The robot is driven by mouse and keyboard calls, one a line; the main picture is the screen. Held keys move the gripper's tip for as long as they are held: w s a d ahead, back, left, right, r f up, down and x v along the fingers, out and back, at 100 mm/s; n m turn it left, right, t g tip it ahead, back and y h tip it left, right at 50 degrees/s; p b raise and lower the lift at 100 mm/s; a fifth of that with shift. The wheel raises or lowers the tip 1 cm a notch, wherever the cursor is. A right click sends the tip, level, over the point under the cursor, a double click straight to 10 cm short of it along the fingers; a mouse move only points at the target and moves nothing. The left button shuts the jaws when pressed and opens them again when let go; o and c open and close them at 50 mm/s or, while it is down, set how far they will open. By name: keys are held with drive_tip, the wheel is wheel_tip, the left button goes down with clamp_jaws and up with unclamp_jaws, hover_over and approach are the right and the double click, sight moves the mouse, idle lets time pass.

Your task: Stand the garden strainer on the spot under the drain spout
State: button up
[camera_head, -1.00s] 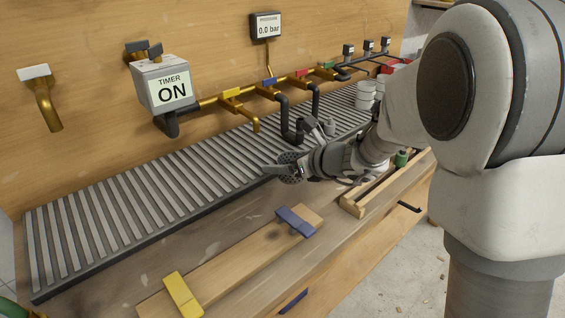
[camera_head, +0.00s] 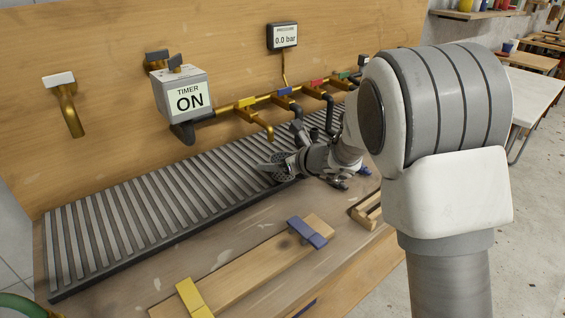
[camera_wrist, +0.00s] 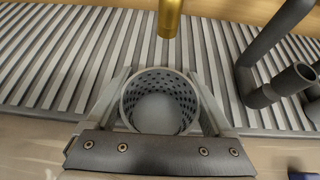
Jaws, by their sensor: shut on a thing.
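The garden strainer (camera_wrist: 160,76) is a round grey cup with a perforated wall. In the wrist view I look down into its open top, and it sits between the two fingers of my gripper (camera_wrist: 163,100). My gripper (camera_head: 280,168) is shut on it, over the front part of the slatted grating; in the head view the strainer is small and partly hidden. A brass spout (camera_wrist: 169,18) shows just beyond the strainer in the wrist view. A separate brass spout with a white handle (camera_head: 70,108) is on the wall at far left. I cannot tell which is the drain spout.
The slatted grating (camera_head: 150,218) is bare to the left. Black pipes (camera_wrist: 272,82) stand right of the strainer. A timer box (camera_head: 184,94) reading ON is on the wall. A wooden board (camera_head: 245,272) with blue and yellow clamps lies in front.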

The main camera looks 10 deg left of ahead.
drive_tip(key=shift+w+a+f+p, duration=0.15)
drive_tip(key=shift+w+a+p, duration=0.85)
drive_tip(key=shift+w+a, duration=0.85)
drive_tip(key=shift+s+a+f+b, duration=0.1)
drive_tip(key=shift+a+f+b, duration=0.05)
drive_tip(key=shift+f+b, duration=0.15)
drive_tip(key=o, duration=1.2)
drive_tip(key=shift+s+r, duration=0.1)
drive_tip(key=shift+p+v, duration=0.4)
drive_tip(key=shift+v, duration=2.45)
